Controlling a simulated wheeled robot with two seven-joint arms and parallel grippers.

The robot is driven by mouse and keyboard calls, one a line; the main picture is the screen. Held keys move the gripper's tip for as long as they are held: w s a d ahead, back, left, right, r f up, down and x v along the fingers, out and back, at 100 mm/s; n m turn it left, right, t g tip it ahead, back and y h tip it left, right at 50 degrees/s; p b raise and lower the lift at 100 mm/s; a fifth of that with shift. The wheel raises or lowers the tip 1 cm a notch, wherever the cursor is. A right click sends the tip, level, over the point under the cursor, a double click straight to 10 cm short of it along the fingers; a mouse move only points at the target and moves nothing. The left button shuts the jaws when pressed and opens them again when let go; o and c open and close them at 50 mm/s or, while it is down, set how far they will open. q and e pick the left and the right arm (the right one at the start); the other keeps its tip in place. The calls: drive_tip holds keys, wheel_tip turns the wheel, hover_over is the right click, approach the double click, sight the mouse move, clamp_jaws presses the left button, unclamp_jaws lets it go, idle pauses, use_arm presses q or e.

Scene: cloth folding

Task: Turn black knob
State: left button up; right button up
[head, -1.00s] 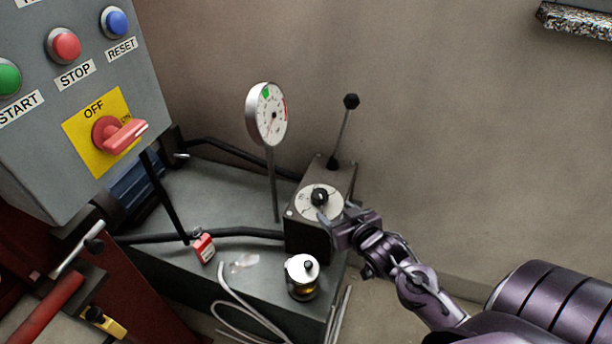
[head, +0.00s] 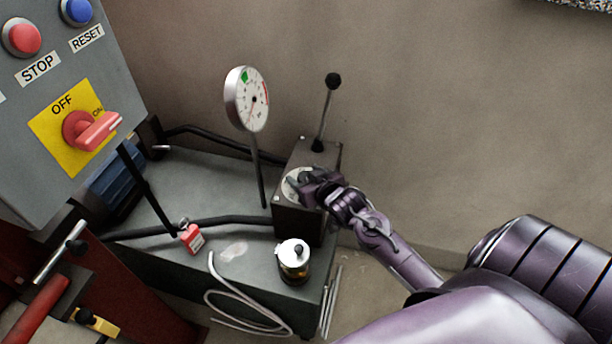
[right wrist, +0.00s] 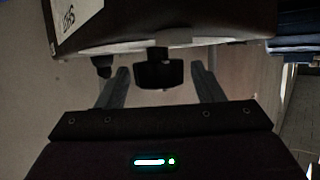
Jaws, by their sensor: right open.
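The black knob is on the white round dial (head: 291,184) on the front of a dark valve box (head: 292,222). In the head view my right gripper (head: 304,184) is at the dial and covers the knob. In the right wrist view my right gripper (right wrist: 162,85) is open, with one finger on each side of a dark, knob-like shape (right wrist: 159,71). I cannot tell whether either finger touches it. My left gripper is not in view.
A control panel (head: 60,190) fills the left.

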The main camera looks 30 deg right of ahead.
drive_tip(key=c, duration=1)
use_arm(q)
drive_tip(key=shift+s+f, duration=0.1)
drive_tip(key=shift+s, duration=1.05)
use_arm(e)
drive_tip(key=shift+o, duration=0.2)
drive_tip(key=shift+a+r+m+h+p, duration=0.15)
drive_tip(key=shift+m+h+p, duration=0.45)
drive_tip(key=shift+m+h, duration=0.4)
drive_tip(key=shift+m+g+h+p, duration=0.6)
drive_tip(key=shift+m+h+p, duration=0.1)
drive_tip(key=shift+m+h, duration=0.45)
drive_tip(key=shift+m+g+h+p, duration=0.45)
drive_tip(key=shift+m+g+h, duration=0.05)
drive_tip(key=shift+m+h, duration=0.45)
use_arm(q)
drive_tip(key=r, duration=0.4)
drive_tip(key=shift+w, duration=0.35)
use_arm(e)
drive_tip(key=shift+m+g+h, duration=0.5)
drive_tip(key=shift+h, duration=0.4)
